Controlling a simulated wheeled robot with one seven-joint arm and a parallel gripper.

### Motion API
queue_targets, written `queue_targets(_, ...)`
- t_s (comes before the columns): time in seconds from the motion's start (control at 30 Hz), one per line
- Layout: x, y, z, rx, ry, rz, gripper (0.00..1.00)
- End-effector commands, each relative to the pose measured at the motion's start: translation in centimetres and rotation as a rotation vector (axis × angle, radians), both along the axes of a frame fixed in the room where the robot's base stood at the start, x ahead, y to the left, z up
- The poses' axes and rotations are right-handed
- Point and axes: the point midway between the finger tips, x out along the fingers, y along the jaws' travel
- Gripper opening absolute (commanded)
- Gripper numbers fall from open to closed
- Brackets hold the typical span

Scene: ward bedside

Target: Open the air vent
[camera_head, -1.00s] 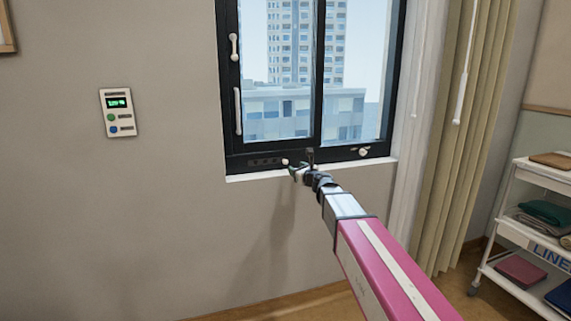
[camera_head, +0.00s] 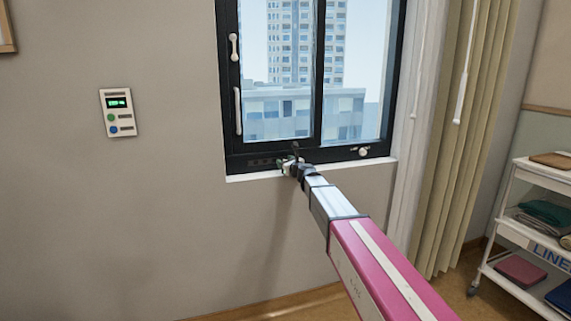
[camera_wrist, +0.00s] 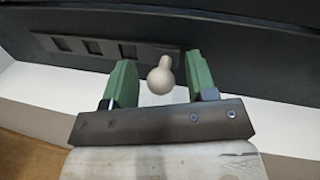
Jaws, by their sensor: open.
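The air vent is a dark slotted strip (camera_wrist: 105,50) in the black lower window frame, and it also shows in the head view (camera_head: 265,161). A pale round-ended knob (camera_wrist: 160,77) stands at the strip's right end. My gripper (camera_wrist: 155,75) is open, with one green finger on each side of the knob. In the head view my gripper (camera_head: 290,164) is at the window's bottom edge and hides the knob.
A second white knob (camera_head: 363,152) sits farther right on the lower frame. White handles (camera_head: 238,110) are on the left frame. A white sill (camera_head: 350,165) runs just below. A wall panel (camera_head: 117,113) is at left, a curtain (camera_head: 455,140) and linen cart (camera_head: 535,225) at right.

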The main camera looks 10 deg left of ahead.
Motion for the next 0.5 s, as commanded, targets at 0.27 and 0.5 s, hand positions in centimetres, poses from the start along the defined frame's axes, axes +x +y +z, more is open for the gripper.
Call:
queue_targets(0.27,0.0,0.0,0.0,0.000,0.000,0.000,0.00)
queue_targets(0.5,0.8,-1.7,0.0,0.000,0.000,-0.003,0.00)
